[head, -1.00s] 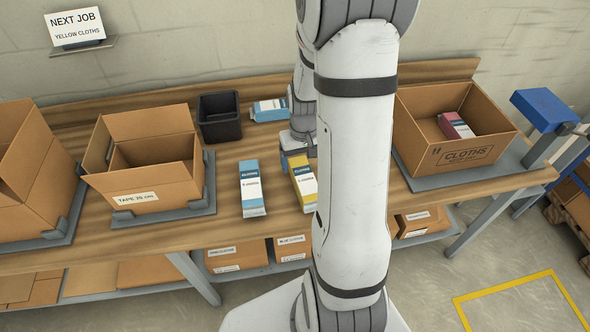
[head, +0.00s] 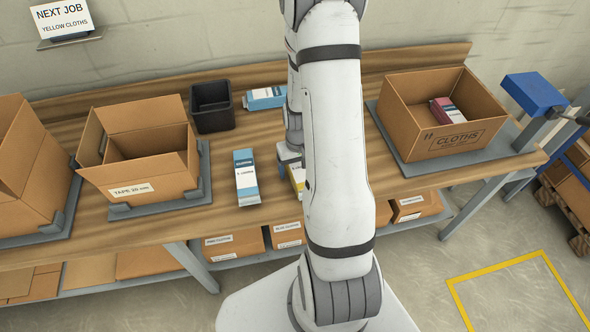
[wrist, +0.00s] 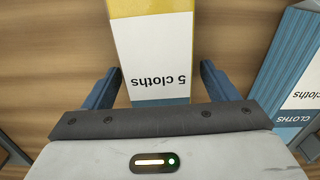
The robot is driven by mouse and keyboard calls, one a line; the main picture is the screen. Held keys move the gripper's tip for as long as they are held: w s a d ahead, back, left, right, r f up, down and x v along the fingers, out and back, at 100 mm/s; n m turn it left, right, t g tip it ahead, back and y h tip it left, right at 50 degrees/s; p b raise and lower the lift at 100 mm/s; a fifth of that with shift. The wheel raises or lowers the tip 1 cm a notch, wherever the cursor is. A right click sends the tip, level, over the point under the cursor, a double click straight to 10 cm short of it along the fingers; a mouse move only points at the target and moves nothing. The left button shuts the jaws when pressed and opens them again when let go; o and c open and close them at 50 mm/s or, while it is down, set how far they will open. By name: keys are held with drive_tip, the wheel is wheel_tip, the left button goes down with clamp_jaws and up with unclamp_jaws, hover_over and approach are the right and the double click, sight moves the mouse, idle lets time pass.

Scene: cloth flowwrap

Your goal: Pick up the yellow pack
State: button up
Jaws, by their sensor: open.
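The yellow pack (wrist: 152,50), with a white panel reading "5 cloths", lies on the wooden bench. In the wrist view its end reaches between the two blue fingers of my gripper (wrist: 158,88). The fingers are open, one on each side, with a gap to the pack on both sides. In the head view only a strip of the yellow pack (head: 297,178) shows, as my arm hides the rest.
A blue pack (head: 246,178) lies left of the yellow one; it also shows at the wrist view's right (wrist: 290,75). Another blue pack (head: 265,98) lies behind, beside a black bin (head: 211,120). The CLOTHS carton (head: 455,142) at right holds a red pack (head: 447,111).

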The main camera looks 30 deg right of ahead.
drive_tip(key=c, duration=1.1)
drive_tip(key=shift+o, duration=0.2)
